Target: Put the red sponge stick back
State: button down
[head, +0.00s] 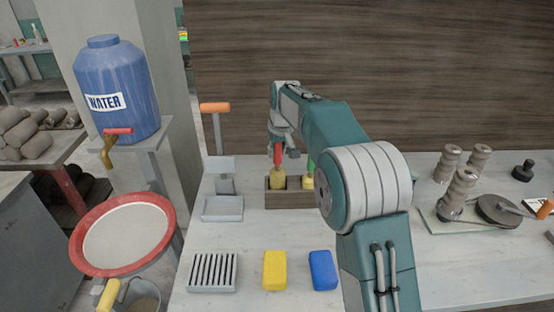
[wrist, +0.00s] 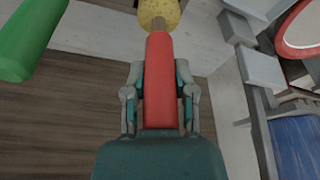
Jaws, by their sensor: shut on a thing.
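The red sponge stick (head: 277,157) has a red handle and a yellow sponge end. It is upright in the head view, sponge down, at the left part of a dark wooden holder (head: 289,200). My gripper (head: 284,150) is shut on its red handle; the wrist view shows the handle (wrist: 160,85) between both fingers. The sponge (wrist: 158,14) is at that view's top edge. I cannot tell whether the sponge is inside the holder's compartment or just in front of or above it. A green-handled sponge stick (head: 310,170) stands in the holder's right part, partly hidden by my arm.
A yellow sponge (head: 275,270), a blue sponge (head: 322,270) and a slotted grey dish (head: 213,272) lie at the front. A grey tray with an orange-handled tool (head: 215,108) stands left of the holder. Turned clay pieces (head: 459,194) and a wheel are at the right.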

notch_tip(320, 180, down, 3)
jog(key=shift+a+r, duration=0.1)
jog(key=shift+r, duration=0.05)
jog(key=shift+c, duration=2.2)
grip_release()
jog(key=v, duration=1.2)
